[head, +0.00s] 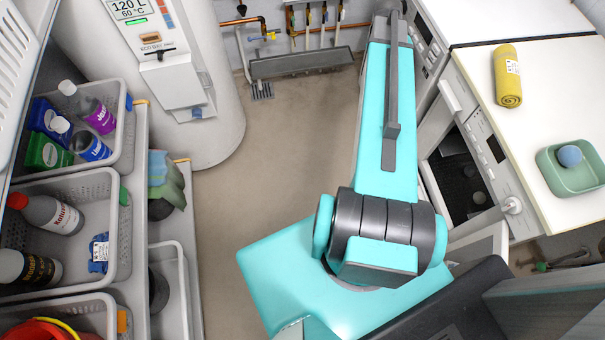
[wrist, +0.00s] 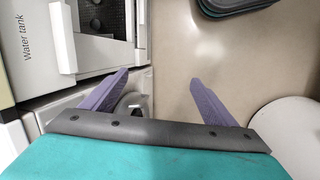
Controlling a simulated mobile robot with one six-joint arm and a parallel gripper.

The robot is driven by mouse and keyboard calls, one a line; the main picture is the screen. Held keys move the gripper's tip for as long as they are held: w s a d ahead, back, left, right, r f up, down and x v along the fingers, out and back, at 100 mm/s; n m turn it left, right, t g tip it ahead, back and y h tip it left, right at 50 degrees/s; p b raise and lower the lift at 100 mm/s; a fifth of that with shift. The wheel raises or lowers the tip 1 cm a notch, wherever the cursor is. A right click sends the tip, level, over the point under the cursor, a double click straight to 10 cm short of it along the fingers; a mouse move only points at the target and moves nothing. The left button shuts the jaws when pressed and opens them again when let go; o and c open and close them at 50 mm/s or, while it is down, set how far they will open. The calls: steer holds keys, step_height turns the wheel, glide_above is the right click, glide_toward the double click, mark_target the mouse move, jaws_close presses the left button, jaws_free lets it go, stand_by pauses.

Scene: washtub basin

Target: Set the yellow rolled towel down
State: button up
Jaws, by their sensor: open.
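The yellow rolled towel (head: 508,76) lies on the white top of the appliance (head: 548,105) at the right of the head view, with a small white label on its side. My gripper (wrist: 158,84) shows in the wrist view with its two purple fingers spread apart and nothing between them. It is apart from the towel, which is not in the wrist view. In the head view my gripper's fingers are not visible.
Crates (head: 110,185) of bottles fill the shelf at left. A white boiler (head: 90,50) stands at the back. Floor (head: 275,155) between is clear.

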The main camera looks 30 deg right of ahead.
steer(key=s+a+f+n+g+y, duration=0.1)
steer(key=a+f, duration=0.7)
steer(key=a, duration=0.3)
steer(key=s+a+f+n, duration=0.1)
steer(key=a+f+n, duration=0.1)
steer(key=a+f, duration=0.8)
steer(key=s+a+f+n+g, duration=0.1)
steer(key=s+a+f, duration=0.4)
steer(key=s+a, duration=0.2)
steer(key=s+a+f+g, duration=0.1)
steer(key=s+a+f, duration=0.4)
steer(key=s+a, duration=0.3)
steer(key=a, duration=0.4)
steer(key=shift+s+a+f+n+y, duration=0.2)
steer(key=shift+s+n+y, duration=0.1)
steer(key=shift+n+y, duration=0.1)
